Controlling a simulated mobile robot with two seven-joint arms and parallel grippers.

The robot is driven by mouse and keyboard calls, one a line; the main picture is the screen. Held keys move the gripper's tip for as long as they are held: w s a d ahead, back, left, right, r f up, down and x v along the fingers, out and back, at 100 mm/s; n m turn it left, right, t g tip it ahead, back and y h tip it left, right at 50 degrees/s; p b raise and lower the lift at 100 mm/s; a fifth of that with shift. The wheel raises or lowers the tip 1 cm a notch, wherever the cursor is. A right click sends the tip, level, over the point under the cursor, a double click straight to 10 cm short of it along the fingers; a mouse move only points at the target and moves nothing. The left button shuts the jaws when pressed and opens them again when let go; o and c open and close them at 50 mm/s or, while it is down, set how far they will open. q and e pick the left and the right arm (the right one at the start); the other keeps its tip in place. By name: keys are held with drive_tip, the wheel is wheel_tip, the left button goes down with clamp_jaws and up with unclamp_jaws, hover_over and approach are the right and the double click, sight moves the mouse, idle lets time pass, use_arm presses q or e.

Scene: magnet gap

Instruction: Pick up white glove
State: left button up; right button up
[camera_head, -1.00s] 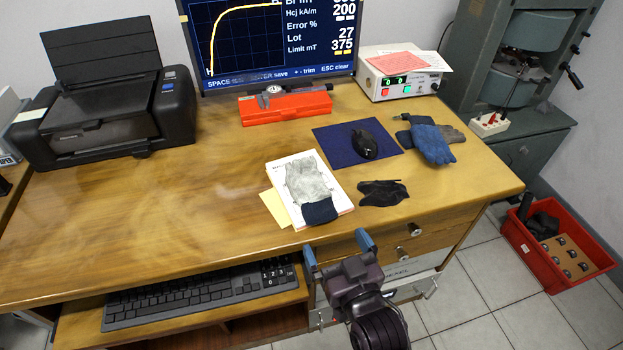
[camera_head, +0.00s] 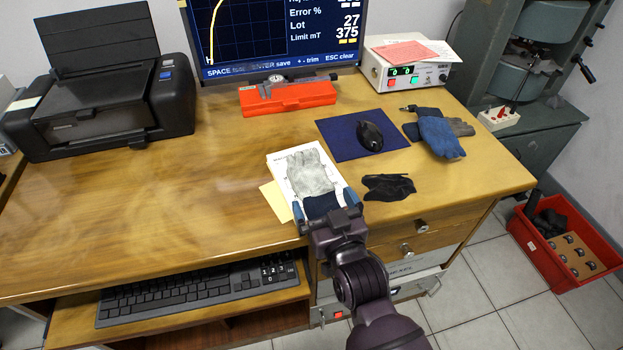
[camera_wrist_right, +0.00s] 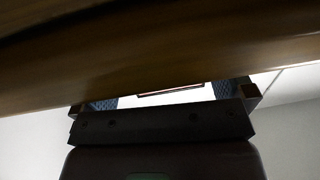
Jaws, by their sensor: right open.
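The white glove (camera_head: 309,172) has a pale grey-white hand and a dark blue knit cuff. It lies on a white stack of paper near the desk's front edge, fingers toward the back and cuff toward me. My right gripper (camera_head: 324,204) is open at the front edge, its blue fingertips on either side of the cuff. I cannot tell whether they touch it. In the right wrist view the open fingers (camera_wrist_right: 165,95) show, partly covered by the brown desk edge; the glove cannot be made out there. My left gripper is not in view.
A yellow sheet (camera_head: 275,202) sticks out beside the paper stack (camera_head: 278,160). A black glove (camera_head: 388,187) lies to the right, a blue glove (camera_head: 440,137) behind it. A mouse (camera_head: 370,136) sits on a dark blue mat (camera_head: 335,136). The left desktop is clear.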

drive_tip(key=shift+x, duration=0.85)
drive_tip(key=shift+w+a, duration=0.1)
drive_tip(key=c, duration=0.5)
drive_tip(key=shift+c, duration=1.1)
